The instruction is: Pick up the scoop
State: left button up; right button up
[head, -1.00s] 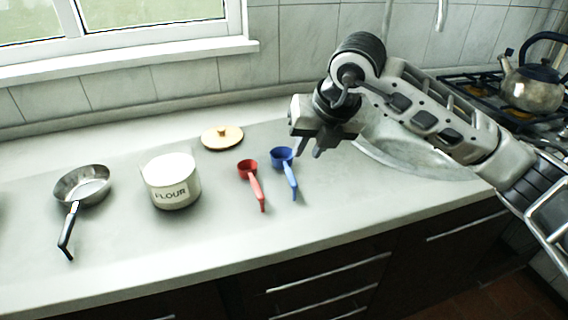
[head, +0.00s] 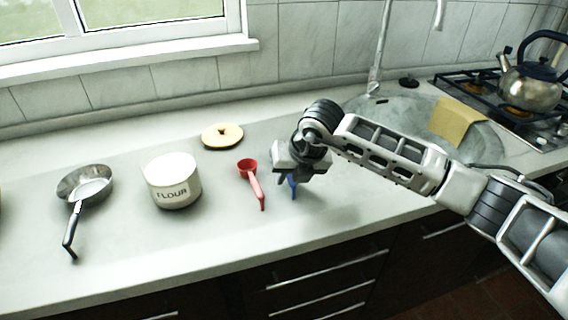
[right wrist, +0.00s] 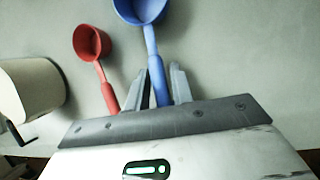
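A blue scoop (head: 293,192) lies on the counter, mostly hidden by my right gripper (head: 288,180) in the head view. In the right wrist view the blue scoop (right wrist: 150,42) shows its cup at the top and its handle running down between the two fingers of the right gripper (right wrist: 159,75). The fingers stand apart, one on each side of the handle, with small gaps. A red scoop (head: 254,183) lies just left of the blue one; it also shows in the right wrist view (right wrist: 93,48). My left gripper is not in view.
A white flour canister (head: 172,182) stands left of the scoops, with a round wooden lid (head: 222,136) behind. A frying pan (head: 86,185) lies farther left. The sink (head: 400,112) and a kettle (head: 533,88) on the stove are at right. The counter in front is clear.

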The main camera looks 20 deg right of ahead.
grip_shut()
jog(key=shift+r, duration=0.1)
jog(key=shift+r, duration=0.2)
notch_tip(320, 180, up, 2)
jog(key=shift+r+b, duration=0.1)
jog(key=shift+b, duration=0.4)
jog(key=s+a+r+b, duration=0.1)
jog(key=s+a+r, duration=0.1)
jog(key=s+r, duration=0.3)
jog(key=s+a+r+b, duration=0.1)
jog(key=s+a+r, duration=0.2)
jog(key=s+r, duration=0.2)
jog(key=s, duration=0.3)
jog(key=shift+a+r, duration=0.15)
jog(key=shift+a, duration=0.1)
